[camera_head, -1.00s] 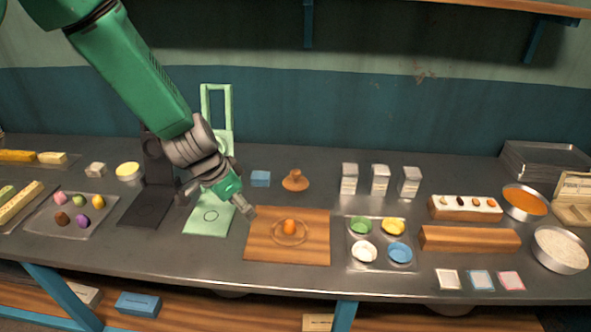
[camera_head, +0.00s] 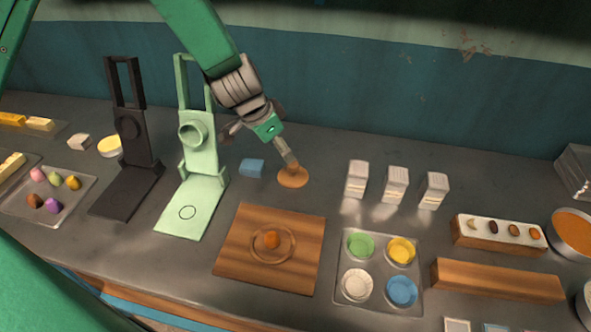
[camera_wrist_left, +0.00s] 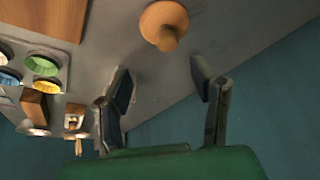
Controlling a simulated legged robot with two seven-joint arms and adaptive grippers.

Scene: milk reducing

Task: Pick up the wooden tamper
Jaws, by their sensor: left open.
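The wooden tamper (camera_head: 293,178) stands on the grey counter behind the wooden board, its round base down; a gripper finger hides its upper part in the head view. It also shows in the left wrist view (camera_wrist_left: 163,24), at the top middle, ahead of and between the spread fingers. My left gripper (camera_head: 262,147) is above and just behind the tamper. It is open with nothing between its fingers (camera_wrist_left: 163,98). The head view cannot show whether a finger touches the tamper. My right gripper is not in view.
A green press stand (camera_head: 200,165) and black stand (camera_head: 130,150) are further left. White cartons (camera_head: 396,185) stand to the right. The wooden board (camera_head: 240,262) with an orange piece and a tray of coloured cups (camera_head: 378,275) lie in front.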

